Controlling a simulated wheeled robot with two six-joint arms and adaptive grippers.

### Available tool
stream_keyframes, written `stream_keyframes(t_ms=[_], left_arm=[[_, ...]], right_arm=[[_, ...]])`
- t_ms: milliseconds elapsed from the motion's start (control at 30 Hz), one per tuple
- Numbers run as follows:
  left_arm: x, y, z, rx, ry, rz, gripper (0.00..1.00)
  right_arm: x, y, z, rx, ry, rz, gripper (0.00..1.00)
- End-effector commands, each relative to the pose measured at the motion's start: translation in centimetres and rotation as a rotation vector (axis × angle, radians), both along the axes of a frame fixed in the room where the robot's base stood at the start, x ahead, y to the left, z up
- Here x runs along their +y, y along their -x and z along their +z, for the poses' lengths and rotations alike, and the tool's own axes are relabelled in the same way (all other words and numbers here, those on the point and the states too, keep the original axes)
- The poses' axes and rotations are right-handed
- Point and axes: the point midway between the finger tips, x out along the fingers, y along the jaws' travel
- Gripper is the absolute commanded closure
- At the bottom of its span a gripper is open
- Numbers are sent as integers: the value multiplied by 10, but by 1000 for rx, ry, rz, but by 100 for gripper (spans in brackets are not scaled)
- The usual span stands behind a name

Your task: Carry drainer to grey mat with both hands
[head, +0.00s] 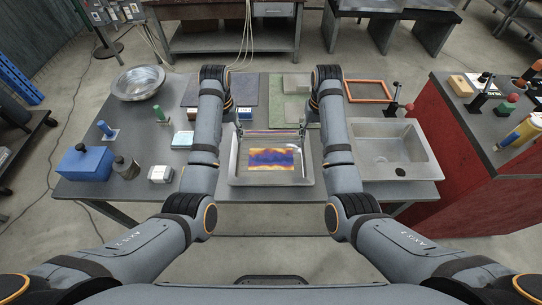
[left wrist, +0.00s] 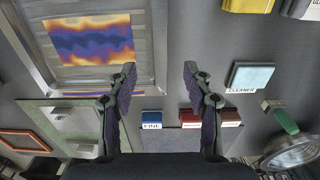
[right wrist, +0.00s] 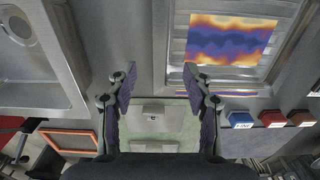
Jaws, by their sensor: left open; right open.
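The drainer looks to be the shallow metal tray (head: 236,178) at the front middle of the table, with an orange and purple patterned panel inside. It also shows in the left wrist view (left wrist: 43,62) and the right wrist view (right wrist: 285,65). The grey mat (head: 190,92) lies behind it to the left, partly hidden by my left arm. My left gripper (head: 238,128) is open and empty by the drainer's back left corner. My right gripper (head: 303,128) is open and empty by its back right corner. I cannot tell whether either touches the rim.
A green mat (head: 276,110) with grey blocks lies behind the drainer. An orange frame (head: 368,91) and a sink basin (head: 390,148) are to the right. Small boxes (left wrist: 190,118) stand near the grey mat's edge. A cleaner box (head: 182,139), blue box (head: 84,163) and metal bowl (head: 138,82) are left.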

Motion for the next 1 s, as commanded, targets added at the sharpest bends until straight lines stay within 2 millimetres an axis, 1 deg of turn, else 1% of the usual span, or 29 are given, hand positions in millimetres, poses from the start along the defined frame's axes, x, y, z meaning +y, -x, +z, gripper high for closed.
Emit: stream_keyframes(t_ms=[167,400,500,600,767,1000], left_arm=[[1,1,-21,5,-1,0,49],[1,1,-66,5,-2,1,49],[1,1,-82,3,-1,1,49],[0,0,-94,3,-1,0,49],[0,0,-103,2,0,0,49],[0,0,-104,0,0,1,49]], right_arm=[[-1,1,-21,4,1,0,49],[-1,1,-66,4,2,-1,49],[0,1,-82,3,1,-1,49],[0,0,-94,3,0,0,49],[0,0,-103,1,0,0,49],[0,-1,-104,0,0,0,49]])
